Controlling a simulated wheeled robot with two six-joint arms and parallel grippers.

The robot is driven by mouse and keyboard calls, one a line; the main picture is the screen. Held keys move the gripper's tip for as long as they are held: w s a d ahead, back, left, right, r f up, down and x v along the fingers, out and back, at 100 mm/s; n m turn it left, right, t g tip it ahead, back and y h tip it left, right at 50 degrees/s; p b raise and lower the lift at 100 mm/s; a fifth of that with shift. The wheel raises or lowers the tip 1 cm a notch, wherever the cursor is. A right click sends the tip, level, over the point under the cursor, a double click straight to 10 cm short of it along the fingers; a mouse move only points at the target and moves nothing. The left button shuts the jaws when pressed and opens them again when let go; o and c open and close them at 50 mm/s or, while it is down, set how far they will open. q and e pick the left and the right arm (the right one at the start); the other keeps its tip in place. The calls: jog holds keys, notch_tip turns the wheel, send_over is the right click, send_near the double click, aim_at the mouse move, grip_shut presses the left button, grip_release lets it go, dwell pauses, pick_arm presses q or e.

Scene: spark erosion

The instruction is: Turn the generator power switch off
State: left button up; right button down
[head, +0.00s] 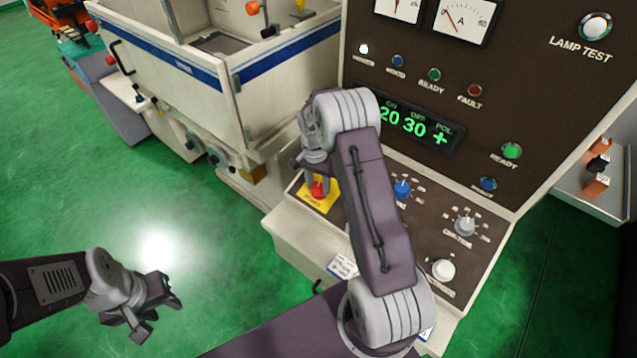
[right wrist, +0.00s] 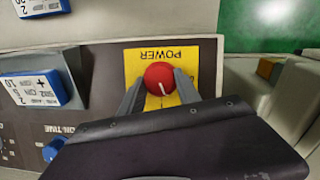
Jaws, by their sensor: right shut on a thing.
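The generator power switch is a red knob (head: 318,190) on a yellow plate (head: 326,204) at the left end of the generator's sloping panel. In the right wrist view the knob (right wrist: 158,76) shows a short white mark, and the plate reads POWER upside down. My right gripper (head: 316,182) reaches down to the knob, with one finger on each side of it, shut on it. The plate's labels beside the knob are partly hidden by the fingers and wrist. My left gripper (head: 157,309) is open and empty, over the green floor at lower left, far from the panel.
A blue knob (head: 402,189), a grey knob (head: 464,225) and a white knob (head: 443,269) sit right of the switch. Above, the display (head: 415,122) is lit green, as is a READY lamp (head: 511,150). A white machine tank (head: 190,75) stands behind left.

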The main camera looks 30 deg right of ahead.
jog(key=n, duration=0.2)
jog(key=shift+w+n+g+h, duration=0.15)
jog(key=shift+n+g+h, duration=0.15)
jog(key=shift+g, duration=0.1)
jog(key=n+h, duration=0.1)
jog(key=n, duration=0.2)
jog(key=shift+a+g+p, duration=0.1)
jog(key=shift+g+p, duration=0.2)
jog(key=shift+p, duration=0.05)
jog(key=n+h, duration=0.1)
jog(key=n, duration=0.2)
jog(key=shift+w+a+n, duration=0.1)
jog(key=shift+a+n, duration=0.05)
jog(key=shift+n, duration=0.25)
jog(key=shift+a+n+h, duration=0.1)
jog(key=shift+n+h, duration=0.6)
jog(key=shift+n, duration=1.2)
jog(key=c, duration=0.9)
grip_release()
jog(key=shift+f, duration=0.1)
jog(key=shift+o, duration=0.2)
jog(key=shift+b, duration=0.3)
